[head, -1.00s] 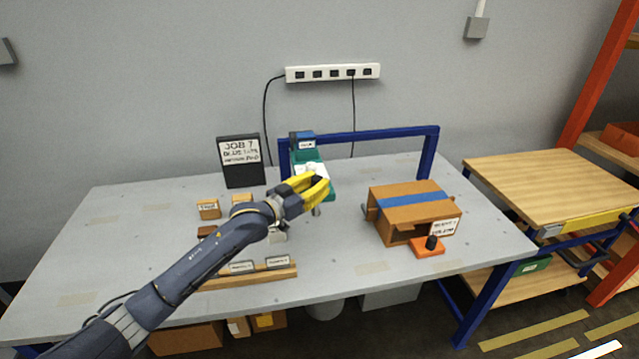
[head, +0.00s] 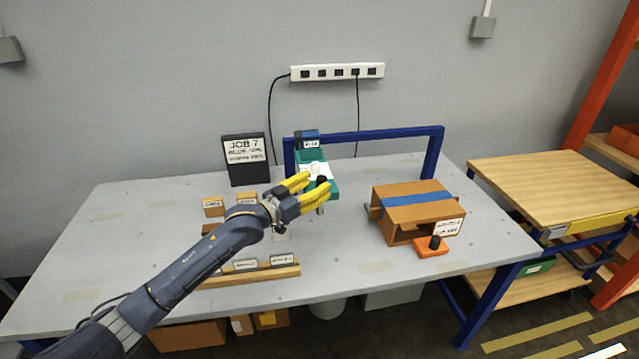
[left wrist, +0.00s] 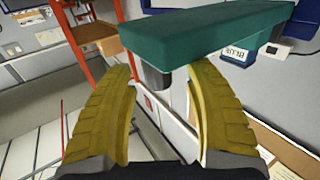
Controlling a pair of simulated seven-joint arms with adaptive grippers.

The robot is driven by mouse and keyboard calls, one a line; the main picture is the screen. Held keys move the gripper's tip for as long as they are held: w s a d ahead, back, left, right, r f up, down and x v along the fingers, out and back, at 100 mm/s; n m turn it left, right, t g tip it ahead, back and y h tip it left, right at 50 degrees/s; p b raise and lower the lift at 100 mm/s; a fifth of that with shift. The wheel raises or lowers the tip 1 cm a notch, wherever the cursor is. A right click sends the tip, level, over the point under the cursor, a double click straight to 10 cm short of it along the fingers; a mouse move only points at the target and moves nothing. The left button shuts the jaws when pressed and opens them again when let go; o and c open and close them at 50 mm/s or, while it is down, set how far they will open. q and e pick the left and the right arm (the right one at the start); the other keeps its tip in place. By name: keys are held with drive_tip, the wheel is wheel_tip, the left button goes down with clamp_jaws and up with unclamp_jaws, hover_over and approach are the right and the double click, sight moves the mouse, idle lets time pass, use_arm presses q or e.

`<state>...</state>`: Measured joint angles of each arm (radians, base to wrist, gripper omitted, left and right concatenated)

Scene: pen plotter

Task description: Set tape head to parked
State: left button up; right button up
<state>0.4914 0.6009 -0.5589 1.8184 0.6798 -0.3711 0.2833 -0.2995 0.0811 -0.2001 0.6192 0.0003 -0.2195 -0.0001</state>
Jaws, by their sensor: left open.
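The teal tape head (head: 333,191) hangs at the blue gantry frame (head: 385,133) at the back of the table. A blue labelled block (head: 307,140) is at its far end. In the left wrist view, the teal body (left wrist: 200,32) crosses the top, with a dark grey cylinder (left wrist: 155,82) under it. My left gripper (head: 316,182), with yellow fingers, is open at the near end of the head. In the left wrist view my left gripper (left wrist: 160,70) has the cylinder between its spread fingertips, with visible gaps. My fingers hide part of the head. My right gripper is out of view.
A cardboard box with blue tape (head: 415,198) stands to the right, with an orange block and black knob (head: 434,246) before it. A black job sign (head: 244,160) stands behind left. Small wooden blocks and a labelled wooden rail (head: 250,274) lie near my arm.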

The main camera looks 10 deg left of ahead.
use_arm(q)
drive_tip(key=v, duration=1)
drive_tip(key=shift+f, duration=0.1)
